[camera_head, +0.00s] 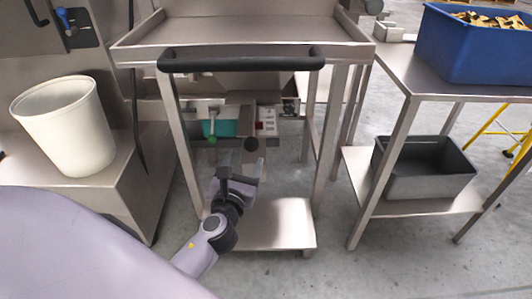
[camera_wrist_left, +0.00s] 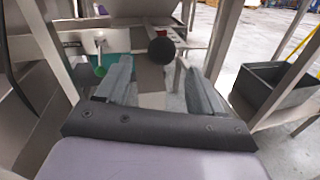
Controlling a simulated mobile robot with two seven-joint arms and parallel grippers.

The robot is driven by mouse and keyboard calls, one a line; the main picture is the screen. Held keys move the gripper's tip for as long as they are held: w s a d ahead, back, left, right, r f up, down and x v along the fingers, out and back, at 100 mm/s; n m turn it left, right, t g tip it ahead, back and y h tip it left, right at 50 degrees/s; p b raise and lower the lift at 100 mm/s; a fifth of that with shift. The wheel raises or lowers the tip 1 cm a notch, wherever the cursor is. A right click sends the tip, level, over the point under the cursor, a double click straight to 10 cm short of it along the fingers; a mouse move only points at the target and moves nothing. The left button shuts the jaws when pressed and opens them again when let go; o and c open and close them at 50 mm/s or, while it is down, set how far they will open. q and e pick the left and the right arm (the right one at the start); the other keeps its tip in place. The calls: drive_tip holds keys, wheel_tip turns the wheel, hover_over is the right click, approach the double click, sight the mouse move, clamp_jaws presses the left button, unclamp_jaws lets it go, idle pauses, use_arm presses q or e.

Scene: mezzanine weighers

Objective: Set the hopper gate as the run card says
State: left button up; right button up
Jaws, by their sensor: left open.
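My left gripper (camera_head: 241,168) is open and empty, under the cart's top tray, with its fingers pointing away towards the mechanism behind. In the left wrist view a dark ball knob (camera_wrist_left: 161,50) shows just beyond and between the open fingertips (camera_wrist_left: 158,68), seemingly apart from them. The knob also shows in the head view (camera_head: 250,144). A green ball (camera_head: 212,139) hangs on a pale lever left of it, also in the wrist view (camera_wrist_left: 100,71). A white and red card or label (camera_head: 266,121) is too small to read. Which part is the hopper gate, I cannot tell.
A steel cart with black handle (camera_head: 240,60) and lower shelf (camera_head: 262,225) frames my left arm; its legs stand either side. A white bin (camera_head: 65,125) stands left. A side table holds a blue crate (camera_head: 470,55), with a grey tub (camera_head: 425,170) below.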

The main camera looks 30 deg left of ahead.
sight(249, 150)
use_arm(q)
drive_tip(key=shift+w, duration=0.35)
drive_tip(key=shift+b+x, duration=0.55)
drive_tip(key=shift+x, duration=2.8)
drive_tip(key=shift+r, duration=0.1)
clamp_jaws()
drive_tip(key=shift+a, duration=0.15)
